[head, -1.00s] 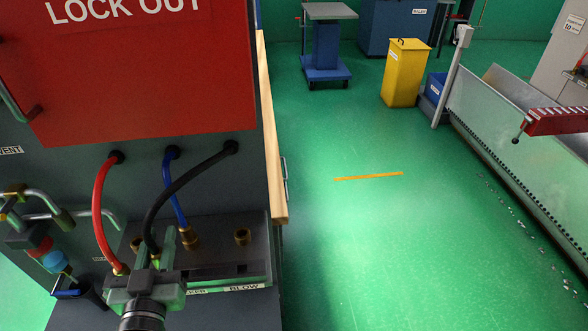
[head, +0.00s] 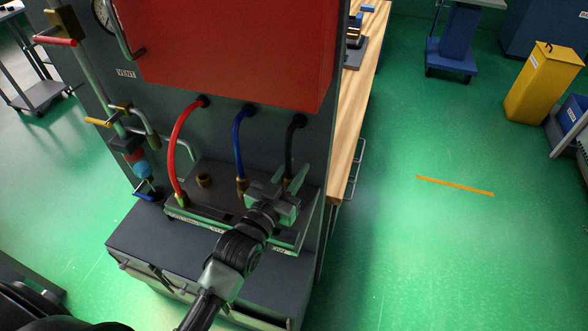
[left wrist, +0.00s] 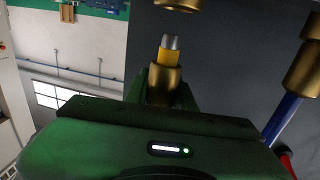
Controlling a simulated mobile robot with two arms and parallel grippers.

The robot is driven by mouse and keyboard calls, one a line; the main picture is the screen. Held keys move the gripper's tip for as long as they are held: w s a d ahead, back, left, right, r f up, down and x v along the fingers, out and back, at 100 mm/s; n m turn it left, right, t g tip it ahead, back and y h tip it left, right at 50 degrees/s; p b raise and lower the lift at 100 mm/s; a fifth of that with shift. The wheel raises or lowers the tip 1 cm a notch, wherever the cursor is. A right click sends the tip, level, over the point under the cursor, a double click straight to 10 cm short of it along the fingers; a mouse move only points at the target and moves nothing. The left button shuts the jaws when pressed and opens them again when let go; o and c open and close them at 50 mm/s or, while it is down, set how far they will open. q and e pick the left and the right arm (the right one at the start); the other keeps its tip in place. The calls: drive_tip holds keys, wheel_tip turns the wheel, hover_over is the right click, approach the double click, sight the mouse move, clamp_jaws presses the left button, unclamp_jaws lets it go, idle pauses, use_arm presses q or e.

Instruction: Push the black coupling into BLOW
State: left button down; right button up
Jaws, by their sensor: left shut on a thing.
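My left gripper (head: 280,190) is shut on the black hose's coupling, at the right end of the manifold block (head: 215,222). The black hose (head: 291,150) comes down to it from below the red box. In the left wrist view the brass coupling (left wrist: 163,84), with a yellow band and grey tip, stands between the green fingers. A brass fitting (left wrist: 178,4) shows beyond the tip, with a visible gap between. In the head view the gripper hides the coupling and BLOW's seat. Front labels are too small to read. My right gripper is not in view.
The blue hose (head: 238,145) ends in a brass coupling just left of my gripper; the red hose (head: 175,150) is farther left. The red box (head: 235,50) overhangs behind. A wooden bench (head: 360,105) is at right.

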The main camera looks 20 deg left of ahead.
use_arm(q)
drive_tip(key=shift+f+b, duration=0.3)
drive_tip(key=shift+f, duration=0.25)
drive_tip(key=shift+f+b, duration=0.35)
drive_tip(key=shift+f, duration=0.6)
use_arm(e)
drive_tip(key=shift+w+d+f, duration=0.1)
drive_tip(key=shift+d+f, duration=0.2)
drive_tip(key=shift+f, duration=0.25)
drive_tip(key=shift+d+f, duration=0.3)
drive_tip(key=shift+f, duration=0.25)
use_arm(q)
drive_tip(key=shift+f, duration=0.1)
drive_tip(key=shift+f+b, duration=0.5)
drive_tip(key=shift+f, duration=0.05)
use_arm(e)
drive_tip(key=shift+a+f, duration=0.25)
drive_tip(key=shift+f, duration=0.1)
use_arm(q)
drive_tip(key=c, duration=1.1)
unclamp_jaws()
drive_tip(key=shift+r, duration=0.1)
